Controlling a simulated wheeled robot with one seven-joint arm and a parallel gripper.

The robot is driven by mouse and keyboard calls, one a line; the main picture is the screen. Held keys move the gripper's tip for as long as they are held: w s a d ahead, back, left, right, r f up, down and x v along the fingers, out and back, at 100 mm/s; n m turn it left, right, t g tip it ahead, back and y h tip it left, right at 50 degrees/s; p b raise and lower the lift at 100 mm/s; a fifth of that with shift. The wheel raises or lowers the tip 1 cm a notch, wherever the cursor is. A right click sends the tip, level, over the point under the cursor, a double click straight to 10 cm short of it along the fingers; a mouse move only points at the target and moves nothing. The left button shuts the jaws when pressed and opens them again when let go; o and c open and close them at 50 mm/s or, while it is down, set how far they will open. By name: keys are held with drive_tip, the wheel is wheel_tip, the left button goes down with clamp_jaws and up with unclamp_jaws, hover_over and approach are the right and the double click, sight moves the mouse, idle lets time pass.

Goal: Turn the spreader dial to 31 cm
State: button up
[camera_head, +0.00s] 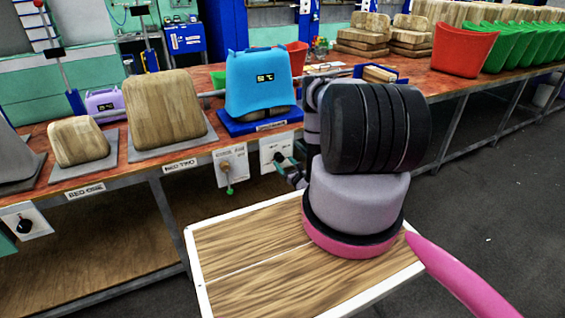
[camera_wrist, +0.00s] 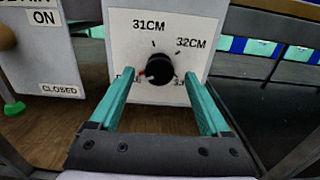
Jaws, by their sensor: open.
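The spreader dial (camera_wrist: 158,68) is a black round knob on a white panel (camera_wrist: 205,30) in the wrist view. Labels 31CM and 32CM stand above it, upper left and upper right. A red mark on the knob's left side points left and slightly down, toward a lower-left label mostly hidden by a finger. A lower-right label is also partly covered. My gripper (camera_wrist: 158,75) is open, its teal fingers on either side of the knob with gaps; I cannot tell the depth between them. In the head view my gripper (camera_head: 284,160) is in front of the white panel (camera_head: 270,147), hiding the knob.
A neighbouring panel (camera_wrist: 45,45) marked ON and CLOSED stands close left, with a green ball (camera_wrist: 14,108) below. The bench (camera_head: 330,105) above carries a blue press (camera_head: 258,85) and wooden blocks (camera_head: 165,110). Grey floor (camera_head: 490,190) lies open at the right.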

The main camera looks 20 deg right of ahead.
drive_tip(key=shift+w, duration=1)
drive_tip(key=shift+c, duration=0.3)
clamp_jaws()
